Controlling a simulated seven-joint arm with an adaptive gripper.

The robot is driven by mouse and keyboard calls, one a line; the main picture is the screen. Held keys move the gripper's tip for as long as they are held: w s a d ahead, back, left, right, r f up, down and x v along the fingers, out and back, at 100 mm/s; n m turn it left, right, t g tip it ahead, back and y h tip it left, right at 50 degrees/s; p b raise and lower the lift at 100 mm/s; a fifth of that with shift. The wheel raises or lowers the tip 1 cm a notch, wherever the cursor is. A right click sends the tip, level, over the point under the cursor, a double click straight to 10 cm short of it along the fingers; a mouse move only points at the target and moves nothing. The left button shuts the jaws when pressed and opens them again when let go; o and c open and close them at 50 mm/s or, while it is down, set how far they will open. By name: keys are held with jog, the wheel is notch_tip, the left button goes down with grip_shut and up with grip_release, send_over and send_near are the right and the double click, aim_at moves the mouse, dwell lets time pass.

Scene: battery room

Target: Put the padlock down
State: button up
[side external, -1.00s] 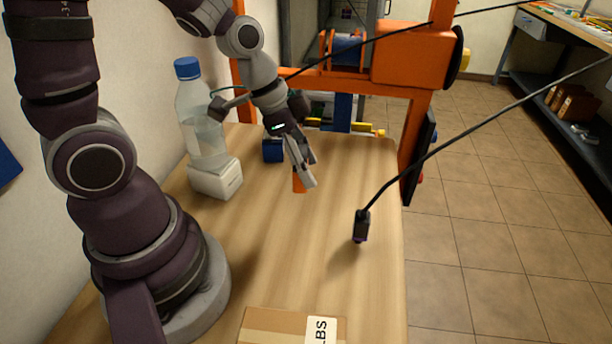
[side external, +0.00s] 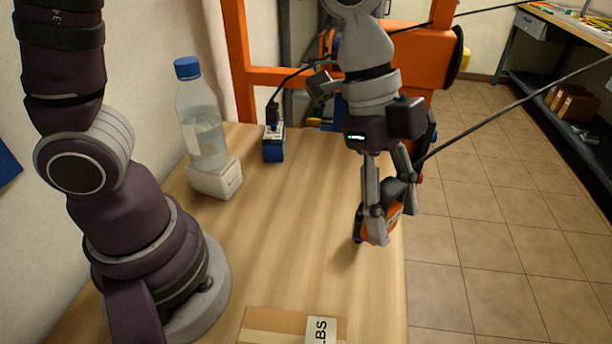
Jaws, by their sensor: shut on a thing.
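The padlock (side external: 397,211) is orange and shows between the fingers of my gripper (side external: 394,222) in the side external view, near the right edge of the wooden table (side external: 310,240). My gripper points down and is shut on the padlock. The fingers hide part of it, and a dark part shows above the orange body. I cannot tell whether the padlock touches the table top.
A black cable plug (side external: 358,226) is partly hidden beside my gripper. A blue block (side external: 273,145) with a black plug stands farther back. A cardboard box (side external: 280,325) is in front. The table middle is clear.

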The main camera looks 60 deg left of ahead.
aim_at(366, 241)
jog(key=d+f, duration=0.1)
jog(key=f, duration=0.4)
jog(key=s+d+f+m, duration=0.1)
jog(key=f, duration=0.4)
jog(key=s+d+f+m, duration=0.1)
jog(key=f, duration=0.4)
jog(key=shift+d+g, duration=0.35)
jog(key=shift+g, duration=0.05)
jog(key=shift+f, duration=0.2)
jog(key=o, duration=0.9)
jog(key=shift+o, duration=0.2)
jog(key=shift+r, duration=0.1)
jog(key=v, duration=1.1)
jog(key=shift+w+a+r, duration=0.1)
jog(key=shift+a+r, duration=0.1)
jog(key=shift+r, duration=0.15)
jog(key=s+a+r+n+t+y, duration=0.1)
jog(key=a+r+n, duration=0.3)
jog(key=a+n, duration=0.4)
jog(key=s+a+r+n+t+y, duration=0.2)
jog(key=a+r+n+t+y, duration=0.1)
jog(key=a+n, duration=0.5)
jog(key=shift+s+r+n+t, duration=0.15)
jog(key=shift+r+n+t, duration=0.35)
jog(key=shift+n+t, duration=0.4)
